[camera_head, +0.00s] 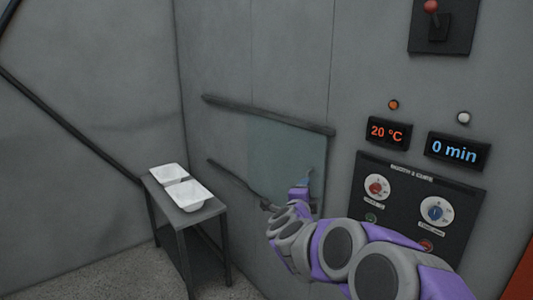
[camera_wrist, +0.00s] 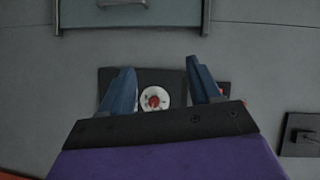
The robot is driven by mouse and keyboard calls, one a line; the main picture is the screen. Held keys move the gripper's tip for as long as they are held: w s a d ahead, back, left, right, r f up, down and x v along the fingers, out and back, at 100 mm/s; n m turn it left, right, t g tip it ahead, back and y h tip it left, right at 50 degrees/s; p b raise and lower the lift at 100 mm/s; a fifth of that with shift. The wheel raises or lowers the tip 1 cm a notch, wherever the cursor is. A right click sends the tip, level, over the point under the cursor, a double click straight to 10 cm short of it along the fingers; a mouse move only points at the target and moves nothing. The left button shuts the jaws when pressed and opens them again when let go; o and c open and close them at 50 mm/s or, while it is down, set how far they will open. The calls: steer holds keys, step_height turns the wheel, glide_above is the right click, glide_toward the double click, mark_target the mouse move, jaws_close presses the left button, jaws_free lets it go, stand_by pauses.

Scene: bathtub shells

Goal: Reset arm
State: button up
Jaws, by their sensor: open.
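My purple and grey arm reaches in from the lower right in the head view. My gripper (camera_head: 308,179) is in front of the lower right part of a translucent greenish panel (camera_head: 270,150), and I cannot tell the gap to it. In the wrist view my gripper (camera_wrist: 160,64) has two blue fingers spread apart with nothing between them. Behind the fingers a red knob on a white dial (camera_wrist: 153,98) shows, apart from them.
A dark control panel (camera_head: 398,225) carries a red dial (camera_head: 377,187) and a blue dial (camera_head: 436,211). A lever switch (camera_head: 437,25) is above. Two white trays (camera_head: 188,194) (camera_head: 168,174) sit on a small table (camera_head: 178,228).

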steer(key=s+a+r+n+g+y, duration=0.1)
steer(key=s+a+r+n+y, duration=0.1)
steer(key=s+a+n+y, duration=0.55)
steer(key=s+a+f+n+g+y, duration=0.35)
steer(key=s+a+n, duration=0.3)
steer(key=s, duration=0.35)
steer(key=s+d+f+n+g+h, duration=0.1)
steer(key=s+d+f+g, duration=0.3)
steer(key=s, duration=0.8)
steer(key=s+d+f+n+g+h, duration=0.2)
steer(key=s+d, duration=0.4)
steer(key=s, duration=0.6)
steer(key=s+d+f+n+g+h, duration=0.2)
steer(key=s+d+f+g, duration=0.3)
steer(key=s, duration=0.7)
steer(key=shift+s+d+f+n+g, duration=0.15)
steer(key=shift+s+f+n+g, duration=0.35)
steer(key=shift+g, duration=0.55)
steer(key=shift+w+f, duration=0.2)
steer(key=shift+w, duration=0.05)
